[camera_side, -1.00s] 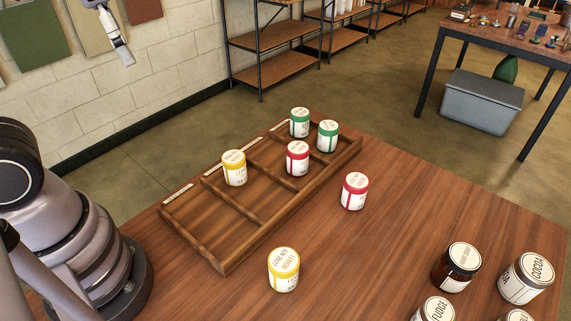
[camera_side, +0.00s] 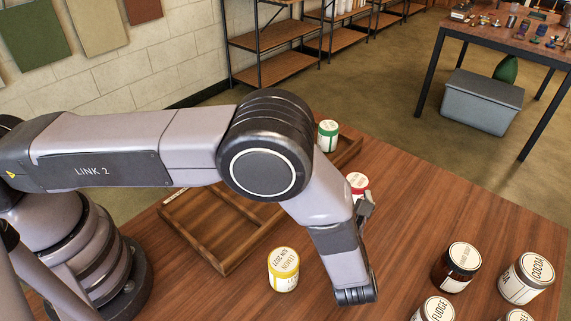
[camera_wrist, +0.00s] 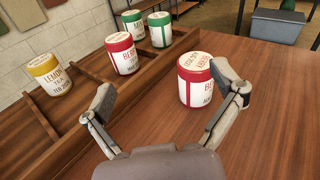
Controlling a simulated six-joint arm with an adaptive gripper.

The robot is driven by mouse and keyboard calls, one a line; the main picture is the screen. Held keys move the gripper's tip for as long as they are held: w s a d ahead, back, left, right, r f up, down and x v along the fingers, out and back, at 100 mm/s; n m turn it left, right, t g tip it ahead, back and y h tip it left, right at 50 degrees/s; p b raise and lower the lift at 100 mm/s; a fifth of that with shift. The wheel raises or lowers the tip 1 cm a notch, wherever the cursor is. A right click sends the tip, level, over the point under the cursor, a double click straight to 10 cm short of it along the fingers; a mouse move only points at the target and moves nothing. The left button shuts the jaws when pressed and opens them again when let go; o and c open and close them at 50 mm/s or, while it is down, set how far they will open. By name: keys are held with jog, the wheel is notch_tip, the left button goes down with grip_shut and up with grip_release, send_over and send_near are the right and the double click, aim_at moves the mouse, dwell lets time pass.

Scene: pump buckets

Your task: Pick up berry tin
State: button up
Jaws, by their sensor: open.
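A red-lidded berry tin (camera_wrist: 194,84) stands upright on the bare table, outside the wooden tray. In the side view its top (camera_side: 357,181) shows behind my gripper. A second red berry tin (camera_wrist: 118,56) stands in a tray compartment. My gripper (camera_wrist: 165,82) is open and empty. In the wrist view the table tin appears between the fingers, nearer the right one, which overlaps its right edge. I cannot tell how far beyond the fingertips it is. My arm hides the tray's red tin in the side view.
The tray (camera_side: 222,262) also holds a yellow lemon tin (camera_wrist: 49,76) and two green tins (camera_wrist: 160,32). Another yellow tin (camera_side: 284,271) stands on the table in front. Dark jar (camera_side: 458,264) and cocoa tin (camera_side: 526,278) stand at right. The table between is clear.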

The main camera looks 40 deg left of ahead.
aim_at(356, 186)
jog(key=d+f+m+t+h, duration=0.1)
jog(key=f, duration=0.1)
jog(key=s+d+f+m+t, duration=0.1)
jog(key=f, duration=0.1)
jog(key=s+d+f+m+h, duration=0.1)
jog(key=f, duration=0.1)
jog(key=shift+s+d+f+m+t+h, duration=0.2)
jog(key=shift+d+m+t+h, duration=0.1)
jog(key=shift+t, duration=0.1)
jog(key=shift+w+a, duration=0.2)
jog(key=shift+w, duration=0.1)
jog(key=x, duration=0.7)
jog(key=shift+w, duration=0.1)
jog(key=x, duration=0.5)
jog(key=shift+w+d, duration=0.1)
jog(key=shift+w, duration=0.4)
jog(key=c, duration=1.4)
jog(key=shift+o, duration=0.2)
jog(key=shift+r, duration=0.1)
